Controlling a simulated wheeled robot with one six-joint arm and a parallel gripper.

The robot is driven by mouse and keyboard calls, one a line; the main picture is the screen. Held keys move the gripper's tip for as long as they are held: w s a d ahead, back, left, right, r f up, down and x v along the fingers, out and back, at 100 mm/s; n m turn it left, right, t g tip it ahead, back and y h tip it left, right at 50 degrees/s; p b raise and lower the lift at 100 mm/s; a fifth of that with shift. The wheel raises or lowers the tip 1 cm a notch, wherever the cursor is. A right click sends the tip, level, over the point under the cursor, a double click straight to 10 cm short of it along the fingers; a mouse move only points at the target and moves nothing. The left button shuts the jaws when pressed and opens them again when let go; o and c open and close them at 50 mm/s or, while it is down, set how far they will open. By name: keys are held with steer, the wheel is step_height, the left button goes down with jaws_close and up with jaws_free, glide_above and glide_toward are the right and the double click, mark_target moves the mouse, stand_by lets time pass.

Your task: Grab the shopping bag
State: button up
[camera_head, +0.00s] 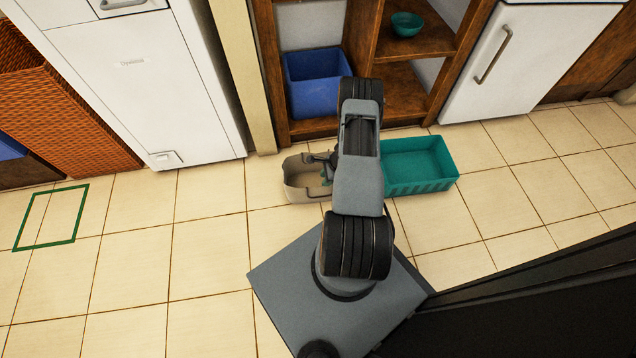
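A beige, open-topped bag (296,192) that looks like the shopping bag stands on the tiled floor, left of my arm and in front of the wooden shelving. Something small and green shows inside it. My gripper (324,169) is at the bag's upper right part, over or at its opening. My arm hides the bag's right end and part of the gripper. I cannot tell whether the fingers touch the bag or whether they are open.
A teal crate (420,187) sits on the floor just right of my arm. A blue bin (311,98) and a teal bowl (406,24) are in the shelving (440,45). A green square outline (76,215) marks the floor at left. Floor between it and the bag is clear.

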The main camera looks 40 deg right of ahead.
steer(key=b+x, duration=0.3)
steer(key=x, duration=0.4)
steer(key=shift+a, duration=0.1)
jaws_close()
stand_by(0.3)
stand_by(0.3)
